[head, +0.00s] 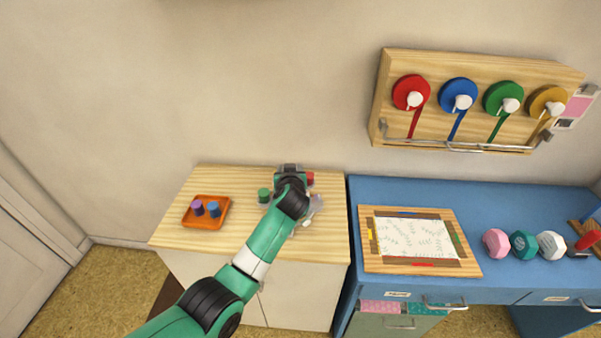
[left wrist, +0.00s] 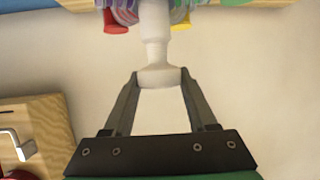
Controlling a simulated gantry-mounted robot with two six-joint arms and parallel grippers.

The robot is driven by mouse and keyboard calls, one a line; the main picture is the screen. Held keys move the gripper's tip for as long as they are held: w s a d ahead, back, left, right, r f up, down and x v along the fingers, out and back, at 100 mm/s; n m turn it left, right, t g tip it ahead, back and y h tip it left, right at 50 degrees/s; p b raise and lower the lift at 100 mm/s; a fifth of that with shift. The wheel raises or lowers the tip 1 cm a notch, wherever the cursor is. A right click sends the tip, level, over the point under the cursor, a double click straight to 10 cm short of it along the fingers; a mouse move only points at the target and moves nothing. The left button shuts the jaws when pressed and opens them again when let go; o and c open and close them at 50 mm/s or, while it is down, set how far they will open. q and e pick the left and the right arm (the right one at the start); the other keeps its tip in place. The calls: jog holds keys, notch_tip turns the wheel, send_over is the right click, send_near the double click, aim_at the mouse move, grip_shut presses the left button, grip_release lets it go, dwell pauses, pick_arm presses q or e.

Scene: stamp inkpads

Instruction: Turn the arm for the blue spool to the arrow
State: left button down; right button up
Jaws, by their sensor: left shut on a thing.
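The blue spool (head: 458,95) with a white knob hangs on a wooden wall rack (head: 445,67) in the head view, between the red spool (head: 410,92) and the green spool (head: 503,98). My left arm reaches over a wooden cabinet top. In the left wrist view, my left gripper (left wrist: 160,78) is shut on the knobbed end of a white handle (left wrist: 155,30). The handle runs up to a partly cut-off purplish round part with red (left wrist: 115,22) and yellow (left wrist: 181,20) pieces beside it. My arm hides much of this in the head view. I see no arrow clearly.
Green (head: 264,195) and red (head: 310,179) pieces stand near my wrist. An orange tray (head: 204,224) with two small cylinders is on the left. A blue desk (head: 490,202) holds a framed sheet (head: 368,255) and several coloured weight-shaped items.

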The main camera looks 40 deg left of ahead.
dwell(0.3)
pick_arm(q)
jog(key=shift+c, duration=1)
grip_release()
jog(key=shift+d+r, duration=0.1)
jog(key=p+v, duration=1.1)
jog(key=p, duration=0.5)
jog(key=shift+p, duration=0.35)
